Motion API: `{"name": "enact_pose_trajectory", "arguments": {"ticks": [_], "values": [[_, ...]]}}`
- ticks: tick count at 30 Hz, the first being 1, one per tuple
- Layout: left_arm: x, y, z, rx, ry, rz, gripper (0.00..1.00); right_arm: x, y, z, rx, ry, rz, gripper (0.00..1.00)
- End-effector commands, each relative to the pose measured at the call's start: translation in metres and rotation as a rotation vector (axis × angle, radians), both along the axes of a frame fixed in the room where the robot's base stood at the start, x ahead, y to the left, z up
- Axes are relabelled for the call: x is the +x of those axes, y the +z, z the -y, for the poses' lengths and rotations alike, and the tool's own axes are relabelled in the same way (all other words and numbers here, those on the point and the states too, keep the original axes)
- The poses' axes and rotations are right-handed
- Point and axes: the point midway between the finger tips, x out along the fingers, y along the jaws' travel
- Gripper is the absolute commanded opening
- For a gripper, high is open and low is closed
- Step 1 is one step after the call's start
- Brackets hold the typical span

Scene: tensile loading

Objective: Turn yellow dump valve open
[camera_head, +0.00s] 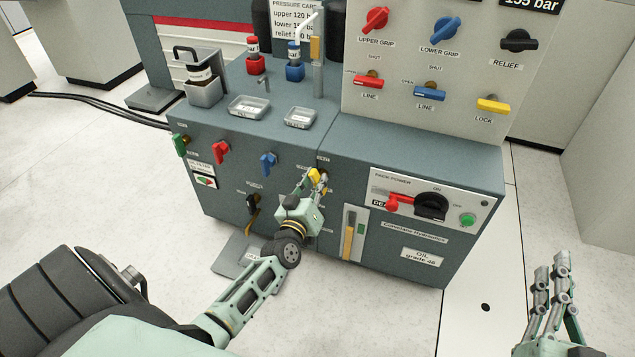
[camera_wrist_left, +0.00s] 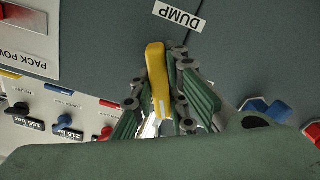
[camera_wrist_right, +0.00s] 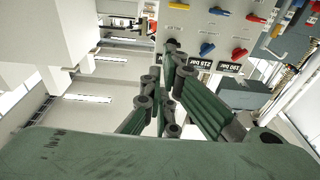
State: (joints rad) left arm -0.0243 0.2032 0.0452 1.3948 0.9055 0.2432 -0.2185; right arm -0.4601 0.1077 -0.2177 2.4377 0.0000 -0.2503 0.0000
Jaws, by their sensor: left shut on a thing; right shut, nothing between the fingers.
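The yellow dump valve handle (camera_head: 314,176) is on the front face of the grey-blue cabinet. In the left wrist view the yellow handle (camera_wrist_left: 157,82) runs between the fingers, beside a white label reading DUMP (camera_wrist_left: 180,16). My left gripper (camera_head: 318,183) is shut on this handle and hides part of it in the head view. My right gripper (camera_head: 552,272) is shut and empty, held in the air at the lower right, away from the cabinet. The right wrist view also shows its fingers (camera_wrist_right: 168,90) with nothing between them.
Green (camera_head: 180,144), red (camera_head: 221,151) and blue (camera_head: 268,161) valves sit left of the dump valve. A black handle (camera_head: 252,207) is lower left. The floor at the right is clear.

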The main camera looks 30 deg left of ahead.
Motion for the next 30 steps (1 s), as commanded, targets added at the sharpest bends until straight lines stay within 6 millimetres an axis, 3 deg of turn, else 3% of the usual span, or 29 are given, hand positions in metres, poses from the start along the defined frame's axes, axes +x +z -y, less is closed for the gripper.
{"name": "enact_pose_trajectory", "arguments": {"ticks": [13, 30], "values": [[0.0, -0.001, 0.0, -0.412, 0.0, 0.098, 0.0, 0.0, 0.001, 0.001, 0.001, -0.001, 0.008, 0.0], [0.0, -0.002, -0.001, -0.898, 0.0, 0.214, 0.0, -0.009, 0.044, -0.003, 0.057, 0.013, 0.224, 0.0]]}}
